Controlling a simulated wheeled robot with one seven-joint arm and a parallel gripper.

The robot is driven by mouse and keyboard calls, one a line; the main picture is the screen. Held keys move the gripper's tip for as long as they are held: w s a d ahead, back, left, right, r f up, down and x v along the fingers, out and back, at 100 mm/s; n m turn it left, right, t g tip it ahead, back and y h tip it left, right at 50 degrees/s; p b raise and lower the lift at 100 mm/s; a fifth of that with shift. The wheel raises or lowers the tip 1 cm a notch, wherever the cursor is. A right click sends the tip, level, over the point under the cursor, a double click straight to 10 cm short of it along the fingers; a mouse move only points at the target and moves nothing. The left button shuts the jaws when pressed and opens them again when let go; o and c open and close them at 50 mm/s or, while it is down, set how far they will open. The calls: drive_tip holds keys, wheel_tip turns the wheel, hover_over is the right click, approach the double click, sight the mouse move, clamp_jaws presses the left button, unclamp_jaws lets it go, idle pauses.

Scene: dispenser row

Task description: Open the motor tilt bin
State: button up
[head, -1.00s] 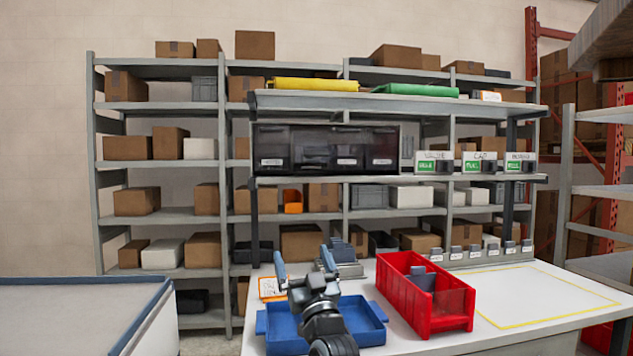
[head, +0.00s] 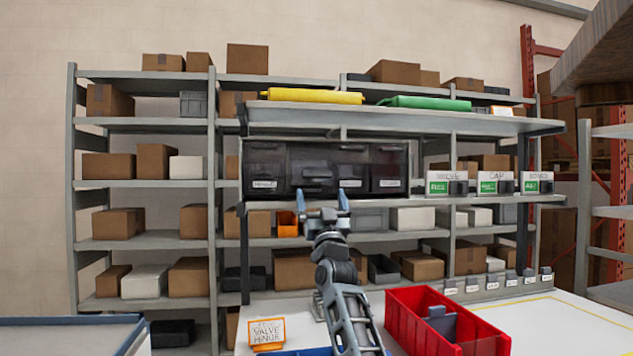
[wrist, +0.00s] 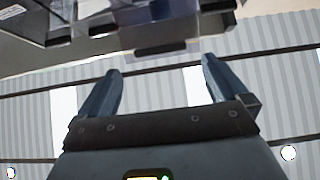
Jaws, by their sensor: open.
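A dark translucent row of tilt bins (head: 326,150) sits on the shelf above the bench, with white labels along its lower front. The label lettering is too small for me to tell which one is the motor bin. My gripper (head: 322,198) is open and empty, fingers pointing up, just below the second bin from the left (head: 312,172). Its fingertips overlap that bin's lower edge in the head view and partly hide its label area. In the wrist view, a bin front (wrist: 155,15) lies beyond the open fingers (wrist: 160,75); I see no contact.
White VALVE (head: 445,184), CAP (head: 495,184) and a third labelled box stand right of the bins. A shelf board (head: 400,119) with yellow and green rolls overhangs the bins. A red bin (head: 400,310) and an orange-framed card (head: 267,333) are on the bench below.

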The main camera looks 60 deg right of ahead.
sight(317, 178)
drive_tip(key=p+x, duration=0.1)
drive_tip(key=x, duration=0.5)
drive_tip(key=shift+w+r, duration=0.1)
drive_tip(key=shift+r, duration=0.05)
drive_tip(key=shift+c, duration=0.5)
